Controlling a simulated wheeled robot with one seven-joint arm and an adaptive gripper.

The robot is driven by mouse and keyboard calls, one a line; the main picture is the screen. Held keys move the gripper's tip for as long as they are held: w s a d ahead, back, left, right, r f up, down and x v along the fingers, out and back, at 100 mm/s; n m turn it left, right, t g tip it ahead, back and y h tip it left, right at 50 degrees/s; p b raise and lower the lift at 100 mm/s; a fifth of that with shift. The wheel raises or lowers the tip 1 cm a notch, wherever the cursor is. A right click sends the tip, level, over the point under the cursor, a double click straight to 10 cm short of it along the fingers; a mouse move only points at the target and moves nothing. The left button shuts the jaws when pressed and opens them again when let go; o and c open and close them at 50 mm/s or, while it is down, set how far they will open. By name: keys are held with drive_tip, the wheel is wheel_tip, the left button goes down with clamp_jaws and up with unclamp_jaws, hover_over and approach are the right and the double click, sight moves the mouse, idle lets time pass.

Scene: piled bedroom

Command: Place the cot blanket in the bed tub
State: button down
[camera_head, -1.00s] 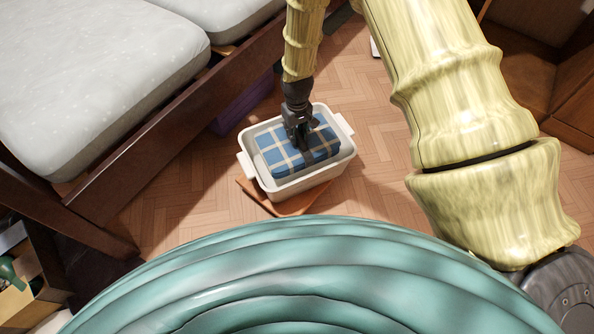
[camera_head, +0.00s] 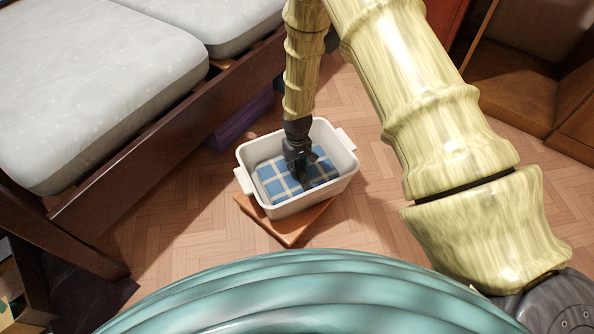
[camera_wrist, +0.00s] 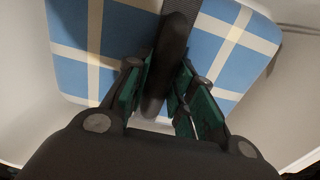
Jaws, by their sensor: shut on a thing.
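The cot blanket (camera_head: 272,184) is a folded blue and cream checked block with a dark strap or handle across its top. It lies inside the white bed tub (camera_head: 342,165), low between the walls. In the wrist view the blanket (camera_wrist: 226,62) fills the middle, with the pale tub wall (camera_wrist: 28,100) around it. My gripper (camera_head: 303,180) reaches down into the tub from above. In the wrist view its fingers (camera_wrist: 160,98) are closed on the dark strap of the blanket. The blanket's underside is hidden.
The tub stands on an orange-brown board (camera_head: 290,228) on the wood floor (camera_head: 390,215). A bed (camera_head: 90,90) with a dark wooden frame is at the left, with a purple box (camera_head: 238,122) beneath it. Wooden furniture (camera_head: 515,85) stands at the right. Floor around the tub is mostly clear.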

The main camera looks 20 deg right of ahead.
drive_tip(key=shift+f, duration=0.85)
drive_tip(key=shift+f, duration=0.15)
drive_tip(key=c, duration=1.2)
unclamp_jaws()
wheel_tip(320, 180, up, 12)
drive_tip(key=p, duration=0.5)
